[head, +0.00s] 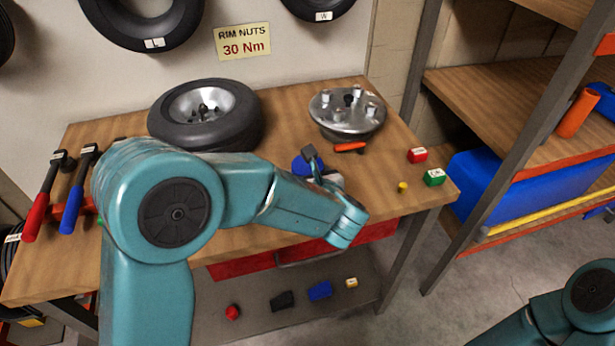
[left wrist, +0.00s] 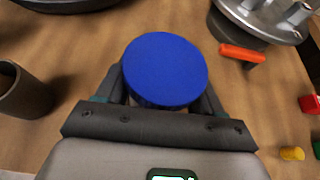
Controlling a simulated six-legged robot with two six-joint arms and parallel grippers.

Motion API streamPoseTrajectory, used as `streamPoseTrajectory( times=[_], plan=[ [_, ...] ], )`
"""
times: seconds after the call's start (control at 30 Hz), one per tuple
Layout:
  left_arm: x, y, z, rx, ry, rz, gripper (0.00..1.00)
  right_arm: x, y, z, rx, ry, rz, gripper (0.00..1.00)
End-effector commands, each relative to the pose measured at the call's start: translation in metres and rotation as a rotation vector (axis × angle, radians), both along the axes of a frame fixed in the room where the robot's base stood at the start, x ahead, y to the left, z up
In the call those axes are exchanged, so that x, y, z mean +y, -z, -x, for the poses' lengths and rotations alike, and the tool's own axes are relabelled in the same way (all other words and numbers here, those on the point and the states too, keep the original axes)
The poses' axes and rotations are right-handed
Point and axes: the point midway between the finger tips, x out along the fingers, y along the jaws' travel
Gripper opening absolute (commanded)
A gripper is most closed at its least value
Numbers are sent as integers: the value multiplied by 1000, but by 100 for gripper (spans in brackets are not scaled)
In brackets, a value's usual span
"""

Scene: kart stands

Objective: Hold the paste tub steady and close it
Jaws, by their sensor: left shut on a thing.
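The paste tub shows in the left wrist view as a round blue lid (left wrist: 165,68) seen from above, between my left gripper's two dark fingers. In the head view a bit of blue (head: 301,167) shows at my left gripper (head: 313,163), over the middle of the bench. My left gripper is shut on the tub. The fingers and lid hide most of the tub's body, so I cannot tell how firmly the lid sits. My right arm (head: 588,292) shows at the lower right; its gripper is out of view.
A wheel (head: 237,132) and a metal hub (head: 347,131) stand behind on the bench (head: 285,100). An orange-handled tool (head: 349,147) lies by the hub. Red (head: 417,155) and green (head: 433,177) blocks sit at right. A dark cup (left wrist: 25,92) stands left of the tub.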

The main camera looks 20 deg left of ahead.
Motion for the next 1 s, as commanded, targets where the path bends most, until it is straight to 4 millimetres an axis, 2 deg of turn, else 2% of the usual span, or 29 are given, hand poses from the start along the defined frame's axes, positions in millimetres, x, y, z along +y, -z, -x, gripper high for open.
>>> streamPoseTrajectory(
  times=[0.17,0.27,0.5,0.7,0.83,1.0],
  plan=[
    [0,-20,-1,-7,-1,3,14,0,-1,0,0,0,0,100],
    [0,-41,-1,-9,-1,4,14,0,-3,0,0,0,0,100],
    [0,-113,-1,-11,-1,6,14,0,-9,0,0,0,0,100],
    [0,-163,0,-8,0,4,14,0,-14,0,0,0,0,100],
    [0,-184,0,-5,0,3,14,0,-16,0,0,0,0,100],
    [0,-197,0,-4,0,2,14,0,-17,0,0,0,0,100]
  ],
)
